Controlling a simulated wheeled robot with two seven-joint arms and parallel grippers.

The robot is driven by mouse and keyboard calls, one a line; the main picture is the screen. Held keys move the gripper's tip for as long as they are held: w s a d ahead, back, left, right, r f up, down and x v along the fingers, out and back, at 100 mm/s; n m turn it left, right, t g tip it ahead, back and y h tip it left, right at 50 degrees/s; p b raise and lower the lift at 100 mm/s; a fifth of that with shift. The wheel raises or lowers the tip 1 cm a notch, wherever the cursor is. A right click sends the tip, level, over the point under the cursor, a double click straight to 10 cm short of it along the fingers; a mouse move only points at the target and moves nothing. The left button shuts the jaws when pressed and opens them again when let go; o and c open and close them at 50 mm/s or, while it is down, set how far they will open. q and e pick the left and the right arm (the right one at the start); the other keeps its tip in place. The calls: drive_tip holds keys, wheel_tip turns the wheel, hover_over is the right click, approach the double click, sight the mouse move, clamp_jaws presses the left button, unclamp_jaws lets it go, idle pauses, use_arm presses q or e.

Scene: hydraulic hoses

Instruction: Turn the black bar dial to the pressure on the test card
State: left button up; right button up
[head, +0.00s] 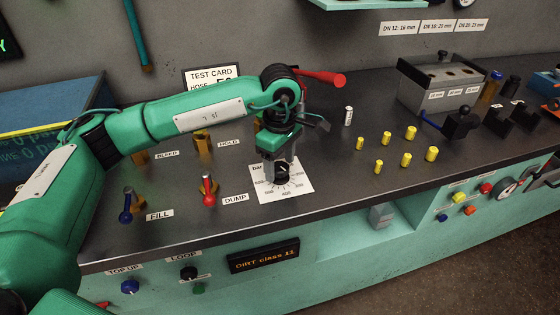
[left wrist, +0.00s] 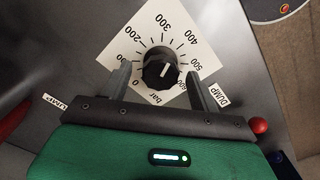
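The black bar dial (left wrist: 160,68) sits on a white scale plate (left wrist: 205,45) marked from 0 to 600 bar. A pale mark on its top points roughly toward the 300 side; the exact reading is too small to tell. In the head view the dial (head: 282,175) is partly hidden under my left gripper (head: 280,164). My left gripper points down over it, open, with one finger on each side. The left wrist view shows gaps between the fingers and the dial. The test card (head: 211,75) stands at the back; my left arm hides its lower part, including the pressure. My right gripper is not in view.
A red-handled DUMP valve (head: 208,190) and a blue-handled FILL valve (head: 126,208) stand left of the dial. Several yellow fittings (head: 411,133) stand to the right. A grey block (head: 440,85) is at the back right. The bench front just before the dial is clear.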

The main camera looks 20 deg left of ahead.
sight(280, 166)
use_arm(q)
wheel_tip(280, 166, up, 14)
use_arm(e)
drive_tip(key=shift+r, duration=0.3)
use_arm(q)
drive_tip(key=shift+f, duration=0.1)
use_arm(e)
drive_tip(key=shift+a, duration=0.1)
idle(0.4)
